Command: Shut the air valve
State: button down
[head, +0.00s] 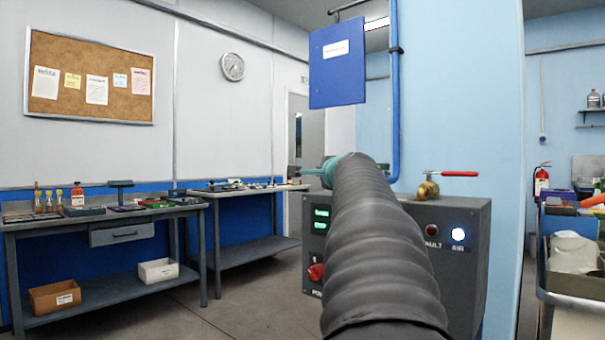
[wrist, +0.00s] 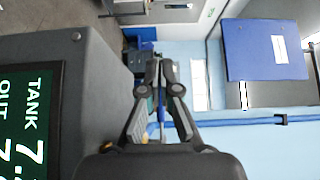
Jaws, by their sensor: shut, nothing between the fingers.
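The air valve has a brass body (head: 428,190) and a red lever handle (head: 460,173). It stands on top of the dark grey control box (head: 465,215) in the head view, to the right of my arm. The lever lies about level and points right. My gripper (wrist: 160,68) shows in the wrist view with its fingers together and nothing held. In the head view my sleeved arm hides most of it; it is apart from the valve, to its left. I cannot make out the valve in the wrist view.
A blue sign (head: 337,62) and blue pipe (head: 394,90) are above. Workbenches (head: 105,220) stand left. Floor between is clear.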

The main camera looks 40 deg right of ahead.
jog(key=s+a+p, duration=0.2)
jog(key=a+p, duration=0.1)
jog(key=a, duration=0.8)
jog(key=shift+a, duration=0.3)
